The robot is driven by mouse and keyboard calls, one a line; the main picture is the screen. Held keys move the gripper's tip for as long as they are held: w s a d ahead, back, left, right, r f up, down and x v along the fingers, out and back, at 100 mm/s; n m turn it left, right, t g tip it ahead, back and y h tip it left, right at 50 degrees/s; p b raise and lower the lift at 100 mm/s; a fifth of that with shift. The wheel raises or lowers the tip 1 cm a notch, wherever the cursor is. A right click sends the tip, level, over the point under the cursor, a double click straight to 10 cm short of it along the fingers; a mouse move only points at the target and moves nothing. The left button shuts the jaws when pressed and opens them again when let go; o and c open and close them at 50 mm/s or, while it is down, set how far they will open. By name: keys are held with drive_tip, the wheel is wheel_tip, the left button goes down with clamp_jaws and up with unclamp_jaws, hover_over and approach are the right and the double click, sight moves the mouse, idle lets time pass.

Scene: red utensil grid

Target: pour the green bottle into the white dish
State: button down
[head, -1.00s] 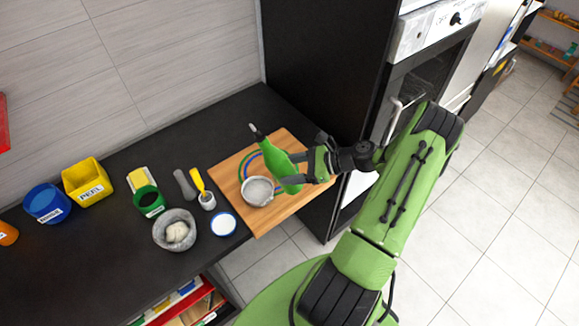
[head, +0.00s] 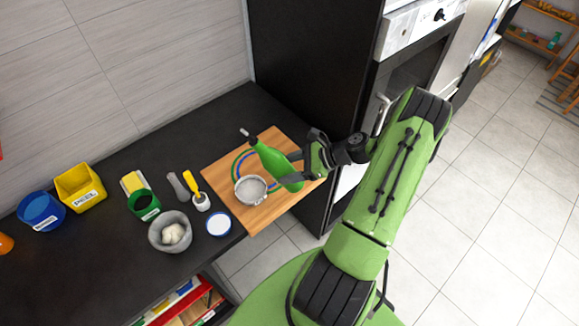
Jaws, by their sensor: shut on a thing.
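My gripper (head: 301,171) is shut on the green bottle (head: 272,163) and holds it above the wooden board. The bottle leans to the upper left, with its dark neck and pale tip (head: 246,133) pointing away from the gripper. A small round white dish with a blue rim (head: 218,224) sits on the dark counter by the board's left edge. It is apart from the bottle, to the lower left. I cannot see any liquid leaving the bottle.
A pale grey round pan (head: 250,190) is on the wooden board (head: 272,211), close to the bottle. Left of the dish stand a grey bowl with white lumps (head: 170,232), a yellow-handled brush in a cup (head: 201,199), a green cup (head: 144,205), and yellow (head: 80,187) and blue (head: 41,212) bins.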

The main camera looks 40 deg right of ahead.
drive_tip(key=shift+s+d+g+h, duration=0.5)
drive_tip(key=shift+s+d, duration=0.05)
drive_tip(key=shift+d, duration=0.05)
drive_tip(key=shift+s+d+g+h, duration=0.5)
drive_tip(key=shift+d, duration=0.15)
drive_tip(key=shift+s+d+f+g+h, duration=0.1)
drive_tip(key=shift+s+d+g+h, duration=0.3)
drive_tip(key=shift+h, duration=0.1)
drive_tip(key=shift+s, duration=0.1)
idle(0.3)
drive_tip(key=shift+s+d+f+g+h, duration=0.25)
drive_tip(key=shift+d+g+h, duration=0.1)
drive_tip(key=shift+g+h, duration=0.15)
